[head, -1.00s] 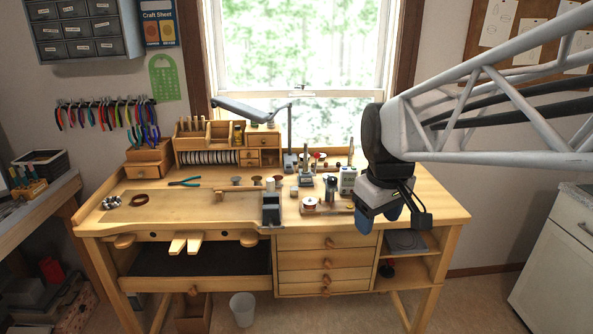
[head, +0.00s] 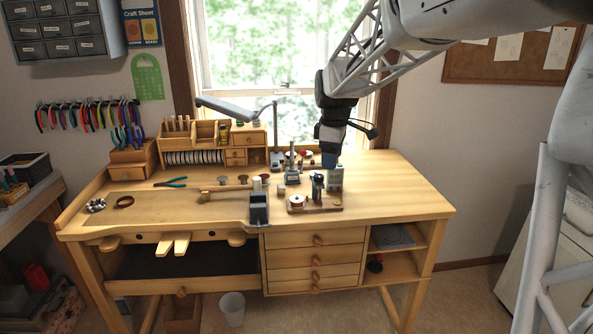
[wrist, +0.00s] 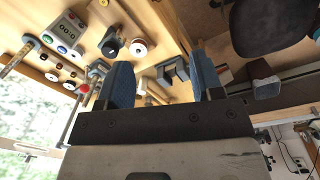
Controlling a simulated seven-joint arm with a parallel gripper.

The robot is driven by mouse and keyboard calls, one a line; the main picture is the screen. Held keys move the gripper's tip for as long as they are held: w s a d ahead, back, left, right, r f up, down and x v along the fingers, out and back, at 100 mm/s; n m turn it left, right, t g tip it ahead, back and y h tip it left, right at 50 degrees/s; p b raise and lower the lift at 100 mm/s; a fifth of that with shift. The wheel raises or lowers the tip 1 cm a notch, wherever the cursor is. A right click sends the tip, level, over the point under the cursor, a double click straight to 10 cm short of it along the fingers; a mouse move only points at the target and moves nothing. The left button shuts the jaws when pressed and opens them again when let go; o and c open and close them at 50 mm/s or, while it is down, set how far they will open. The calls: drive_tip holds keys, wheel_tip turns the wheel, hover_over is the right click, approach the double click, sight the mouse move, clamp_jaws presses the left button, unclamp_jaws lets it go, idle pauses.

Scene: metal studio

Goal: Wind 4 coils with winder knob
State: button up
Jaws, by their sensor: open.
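The winder stands on a small wooden base (head: 322,209) right of the table's middle in the head view. It has a dark upright body (head: 317,188) with a copper-red wire spool (head: 297,202) beside it. The wrist view shows a dark winder part (wrist: 113,42) and a spool (wrist: 138,48) above and left of the fingers. The knob is too small to make out for sure. My gripper (head: 328,161) hangs above and behind the winder, beside the grey display box (head: 336,180). In the wrist view its blue fingers (wrist: 161,80) are spread, with nothing held between them.
The display box shows large in the wrist view (wrist: 68,36). A dark block (head: 259,208) stands left of the winder at the table's front edge. A lamp (head: 238,112) and small stands (head: 293,172) are behind. The table's right side (head: 405,195) is clear.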

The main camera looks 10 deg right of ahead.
sight(319, 175)
drive_tip(key=w+f+n, duration=0.1)
drive_tip(key=w, duration=0.3)
drive_tip(key=w+f+n, duration=0.2)
drive_tip(key=w, duration=0.3)
drive_tip(key=w+f+n, duration=0.1)
drive_tip(key=w, duration=0.4)
drive_tip(key=shift+a+f+n+g, duration=0.3)
drive_tip(key=shift+f, duration=0.05)
drive_tip(key=shift+f, duration=3.95)
drive_tip(key=c, duration=0.9)
drive_tip(key=shift+m, duration=0.4)
